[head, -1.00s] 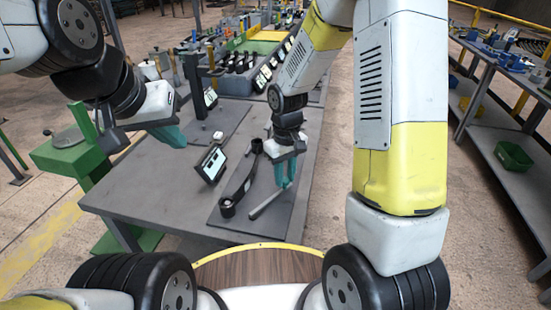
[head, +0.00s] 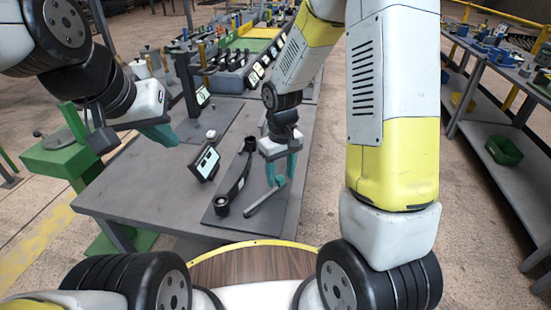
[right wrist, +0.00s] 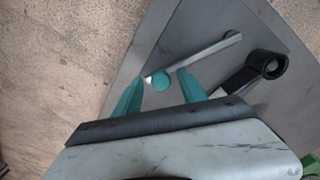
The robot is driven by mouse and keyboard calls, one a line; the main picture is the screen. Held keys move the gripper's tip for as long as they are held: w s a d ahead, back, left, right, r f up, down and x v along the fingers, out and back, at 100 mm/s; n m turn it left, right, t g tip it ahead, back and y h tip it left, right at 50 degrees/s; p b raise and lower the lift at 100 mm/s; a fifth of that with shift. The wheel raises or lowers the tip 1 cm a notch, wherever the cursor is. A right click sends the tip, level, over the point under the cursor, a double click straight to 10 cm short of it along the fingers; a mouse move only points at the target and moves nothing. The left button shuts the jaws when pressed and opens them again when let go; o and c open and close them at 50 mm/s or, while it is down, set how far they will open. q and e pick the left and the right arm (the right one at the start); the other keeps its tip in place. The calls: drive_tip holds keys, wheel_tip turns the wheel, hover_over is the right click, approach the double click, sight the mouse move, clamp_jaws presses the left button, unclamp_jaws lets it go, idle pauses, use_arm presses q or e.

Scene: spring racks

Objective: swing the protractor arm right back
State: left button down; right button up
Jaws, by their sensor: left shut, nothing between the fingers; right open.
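A slim grey bar (head: 262,201), which I take for the protractor arm, lies slantwise over a dark plate on the table. In the right wrist view the bar (right wrist: 205,53) runs from the fingertips up to the right. My right gripper (head: 277,181) points down, open, at the bar's far end. My left gripper (head: 162,136) is shut and empty above the table's left side.
A black link with ringed ends (head: 236,183) lies left of the bar on the dark plate (head: 222,222). A small tilted display (head: 206,164) stands left of it. A green stand (head: 60,155) is at the table's left. Racks with black parts (head: 240,75) fill the back.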

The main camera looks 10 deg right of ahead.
drive_tip(key=shift+r, duration=0.1)
wheel_tip(320, 180, up, 8)
drive_tip(key=shift+f, duration=0.2)
idle(0.3)
drive_tip(key=shift+d+r, duration=0.1)
drive_tip(key=shift+r, duration=0.2)
drive_tip(key=s+d+r+m+t+y, duration=0.1)
drive_tip(key=s+d+r+m+t, duration=0.1)
drive_tip(key=s+r, duration=0.5)
drive_tip(key=s+d+r+m+t+y, duration=0.1)
drive_tip(key=s+d+r+m+t, duration=0.1)
drive_tip(key=s+r, duration=0.5)
drive_tip(key=shift+s+d+r+m+t, duration=0.3)
drive_tip(key=shift+s+d+r+t, duration=0.1)
drive_tip(key=shift+d+r+t, duration=0.55)
